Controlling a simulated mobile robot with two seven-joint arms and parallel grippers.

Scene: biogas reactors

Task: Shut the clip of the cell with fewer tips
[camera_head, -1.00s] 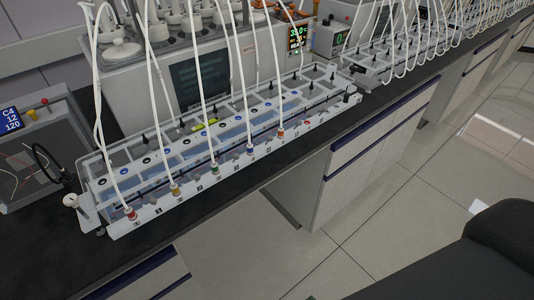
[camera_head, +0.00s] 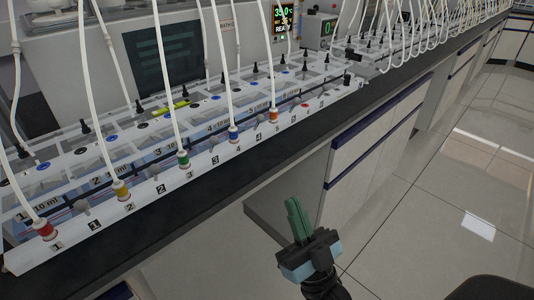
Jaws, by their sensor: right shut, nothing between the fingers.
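A long white rack of cells (camera_head: 146,197) stands along the bench edge. Its front rail carries numbered places with red (camera_head: 45,229), yellow (camera_head: 121,189), green (camera_head: 183,159), blue (camera_head: 234,133) and orange (camera_head: 274,115) fittings, each with a white tube. Small clips sit along the rail, one grey one (camera_head: 82,205) between the red and yellow fittings. Whether clips are open or shut is too small to tell. Small print on the cells cannot be read as tip counts. My right gripper (camera_head: 292,212) is shut and empty, in front of the bench, apart from the rack. My left gripper is not in view.
A grey machine with a dark screen (camera_head: 164,59) stands behind the rack. More tubed racks continue along the bench to the far right. The black bench edge (camera_head: 210,187) and white cabinets (camera_head: 365,140) lie below.

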